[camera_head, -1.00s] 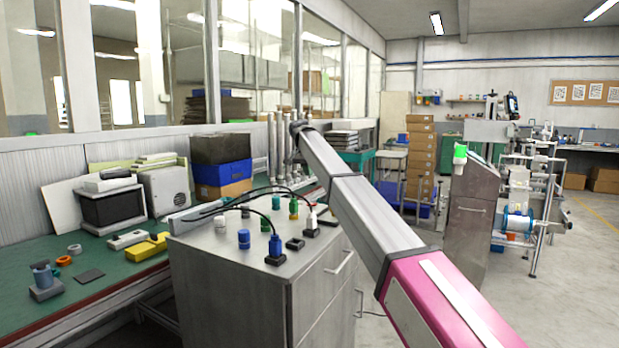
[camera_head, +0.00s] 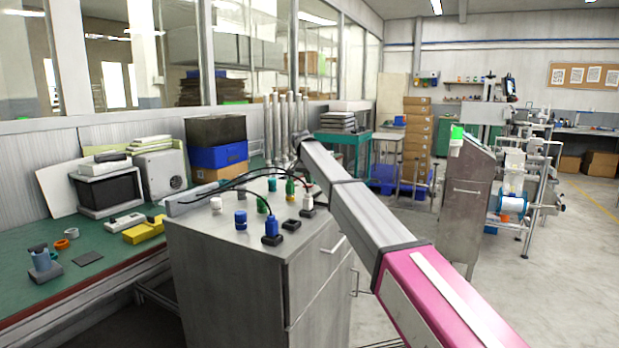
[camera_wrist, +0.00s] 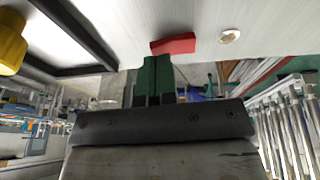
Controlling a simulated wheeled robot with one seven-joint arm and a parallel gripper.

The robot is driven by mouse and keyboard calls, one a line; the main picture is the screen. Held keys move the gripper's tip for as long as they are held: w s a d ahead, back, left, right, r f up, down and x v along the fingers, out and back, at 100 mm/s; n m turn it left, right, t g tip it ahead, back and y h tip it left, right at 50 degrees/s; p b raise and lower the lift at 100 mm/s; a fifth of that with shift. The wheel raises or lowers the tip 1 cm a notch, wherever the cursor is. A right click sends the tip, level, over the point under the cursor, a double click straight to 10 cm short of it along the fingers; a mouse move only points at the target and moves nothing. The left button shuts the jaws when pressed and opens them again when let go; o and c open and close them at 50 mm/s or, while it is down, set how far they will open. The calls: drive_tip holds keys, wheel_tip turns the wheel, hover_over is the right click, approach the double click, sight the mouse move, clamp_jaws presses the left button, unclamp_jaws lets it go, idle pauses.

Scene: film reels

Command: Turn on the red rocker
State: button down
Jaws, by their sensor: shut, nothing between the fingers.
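The red rocker (camera_wrist: 173,44) shows in the wrist view as a small red block on a pale metal surface, near the top middle. My gripper (camera_wrist: 157,60) has dark green fingers that are shut together with nothing between them. The fingertips are right beside the rocker, at its lower left edge in the picture. I cannot tell whether they touch it. In the head view my arm reaches away past the metal cabinet (camera_head: 225,290), and its far end hides the gripper. I cannot make out the rocker there.
A round pale button (camera_wrist: 230,36) is right of the rocker, and a yellow knob (camera_wrist: 10,42) is at the left. The cabinet top holds several coloured plugs, including a blue one (camera_head: 271,226), with black cables.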

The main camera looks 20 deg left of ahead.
drive_tip(key=shift+s+d+f+y, duration=0.1)
drive_tip(key=shift+d+f+y, duration=0.3)
drive_tip(key=shift+d+y, duration=0.1)
drive_tip(key=shift+a, duration=0.4)
drive_tip(key=shift+a+r, duration=0.2)
drive_tip(key=shift+a, duration=0.4)
drive_tip(key=shift+w+d+r, duration=0.15)
drive_tip(key=shift+w+r, duration=0.1)
drive_tip(key=shift+r, duration=0.3)
drive_tip(key=d+v, duration=0.2)
drive_tip(key=v, duration=1)
drive_tip(key=shift+d+r, duration=0.3)
drive_tip(key=shift+d, duration=0.1)
